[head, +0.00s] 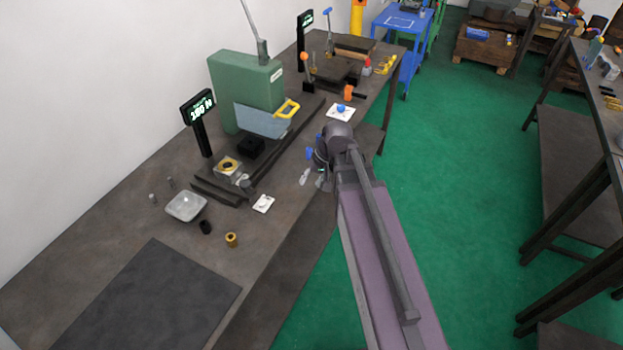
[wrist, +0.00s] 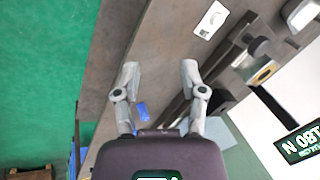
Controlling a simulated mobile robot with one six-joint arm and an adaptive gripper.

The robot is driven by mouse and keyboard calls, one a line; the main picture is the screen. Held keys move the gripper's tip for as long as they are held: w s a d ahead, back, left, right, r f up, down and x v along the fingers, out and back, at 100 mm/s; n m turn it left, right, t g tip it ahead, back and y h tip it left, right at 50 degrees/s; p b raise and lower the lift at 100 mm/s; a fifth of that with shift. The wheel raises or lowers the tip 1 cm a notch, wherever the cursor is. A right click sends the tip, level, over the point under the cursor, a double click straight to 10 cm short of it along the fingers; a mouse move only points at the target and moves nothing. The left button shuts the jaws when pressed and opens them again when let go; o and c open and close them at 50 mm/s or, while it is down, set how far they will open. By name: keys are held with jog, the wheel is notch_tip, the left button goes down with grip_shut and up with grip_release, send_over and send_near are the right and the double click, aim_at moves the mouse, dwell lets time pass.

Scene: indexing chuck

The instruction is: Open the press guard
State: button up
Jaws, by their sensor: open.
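The press guard (head: 261,121) is a translucent blue-grey panel across the front of the green press (head: 243,83) in the head view. Its yellow handle (head: 287,109) sticks out at the panel's right end. My gripper (head: 312,178) is over the bench's front edge, to the right of and nearer than the guard, apart from the handle. In the wrist view my gripper (wrist: 160,75) has its two fingers spread with nothing between them. The handle cannot be made out in the wrist view.
A display on a post (head: 197,106) stands left of the press. Dark rails (head: 285,143) run along the bench before it. A white plate with a blue knob (head: 341,112) lies to the right. A grey dish (head: 186,206) and brass part (head: 231,240) lie nearer.

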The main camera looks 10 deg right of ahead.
jog(key=m+t+h+b, duration=0.3)
jog(key=m+t+b, duration=0.6)
jog(key=m+t, duration=0.55)
send_near(293, 110)
jog(key=shift+s+d+f+n+t, duration=0.1)
jog(key=shift+s+d+n+t, duration=0.05)
jog(key=shift+s, duration=0.75)
jog(key=shift+s+d+f+n+t, duration=0.1)
jog(key=shift+s+d, duration=0.05)
jog(key=shift+s, duration=0.75)
jog(key=shift+w, duration=0.15)
jog(key=shift+w+a+f+b, duration=0.15)
jog(key=shift+w+f+b, duration=0.25)
jog(key=shift+w, duration=1.85)
jog(key=shift+w+a+f+b, duration=0.2)
jog(key=shift+w+f+b, duration=0.15)
jog(key=shift+w, duration=1.85)
jog(key=shift+w+a+f+b, duration=0.15)
jog(key=shift+w+f+b, duration=0.2)
jog(key=shift+w, duration=1.9)
grip_shut()
